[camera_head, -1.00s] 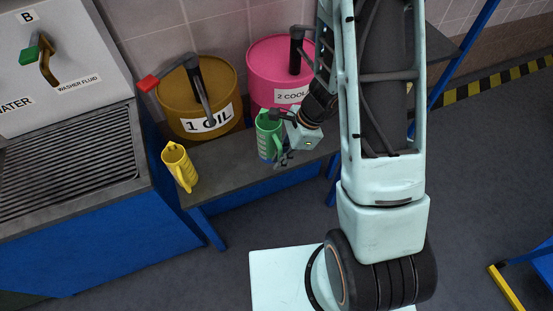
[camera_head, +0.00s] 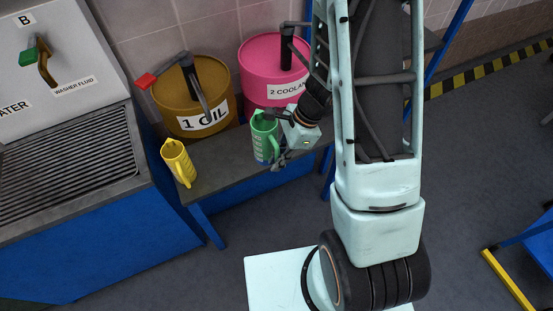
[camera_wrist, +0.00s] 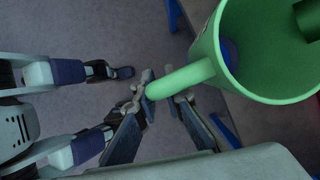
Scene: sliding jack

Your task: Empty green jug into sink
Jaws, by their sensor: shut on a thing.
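The green jug (camera_head: 264,140) is upright at the front edge of the bench, in front of the pink drum. I cannot tell whether its base touches the bench. My gripper (camera_head: 279,160) is at the jug's right side, shut on its handle. In the wrist view my gripper's fingers (camera_wrist: 164,104) close around the green handle, and the open mouth of the jug (camera_wrist: 270,75) is at the upper right. The sink (camera_head: 60,165) with a dark slatted grate is at the far left.
A yellow jug (camera_head: 178,162) stands on the bench (camera_head: 220,178) between the green jug and the sink. A brown oil drum (camera_head: 183,92) and a pink coolant drum (camera_head: 262,70), both with taps, stand behind. A green-handled tap (camera_head: 42,60) overhangs the sink.

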